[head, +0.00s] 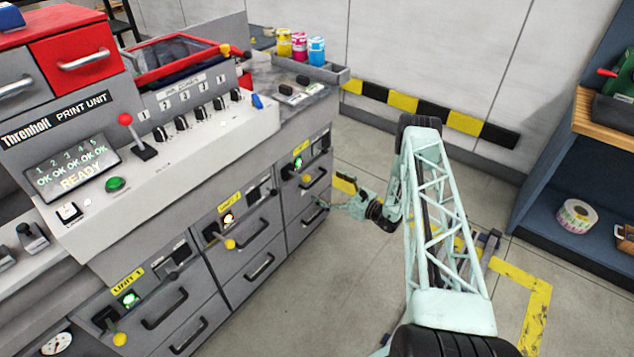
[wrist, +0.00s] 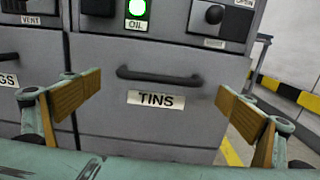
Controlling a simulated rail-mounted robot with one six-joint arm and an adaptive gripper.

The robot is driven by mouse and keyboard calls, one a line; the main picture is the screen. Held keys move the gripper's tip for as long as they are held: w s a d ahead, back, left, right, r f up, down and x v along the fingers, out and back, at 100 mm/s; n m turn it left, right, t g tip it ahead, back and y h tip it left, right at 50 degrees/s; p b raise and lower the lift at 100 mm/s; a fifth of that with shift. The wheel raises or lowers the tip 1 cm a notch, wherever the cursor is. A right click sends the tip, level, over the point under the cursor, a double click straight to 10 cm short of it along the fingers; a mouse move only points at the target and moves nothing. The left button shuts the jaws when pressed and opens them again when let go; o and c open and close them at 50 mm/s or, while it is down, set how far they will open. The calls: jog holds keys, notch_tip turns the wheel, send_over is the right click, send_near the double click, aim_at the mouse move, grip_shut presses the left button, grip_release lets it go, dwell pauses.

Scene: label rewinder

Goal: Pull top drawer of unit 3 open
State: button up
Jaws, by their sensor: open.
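The top drawer of unit 3 (head: 313,183) is at the right end of the grey cabinet row in the head view, under a lit green lamp. In the wrist view a grey drawer front (wrist: 110,112) marked TINS sits below a green lamp; its dark bar handle (wrist: 160,76) is near the middle of the picture. The drawer front looks flush with the cabinet. My gripper (head: 333,196) is open and empty in front of this unit. In the wrist view its wooden-padded fingers (wrist: 158,98) stand wide to the left and right of the handle, apart from it.
Units 2 (head: 245,262) and 1 (head: 165,318) are to the left, with similar handles and projecting yellow knobs. A blue shelf (head: 548,205) stands at the far right. The grey floor (head: 340,280) before the cabinets is mostly clear.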

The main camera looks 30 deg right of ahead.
aim_at(317, 179)
jog(key=shift+b+x, duration=0.3)
jog(key=shift+x, duration=2.05)
jog(key=shift+c, duration=0.7)
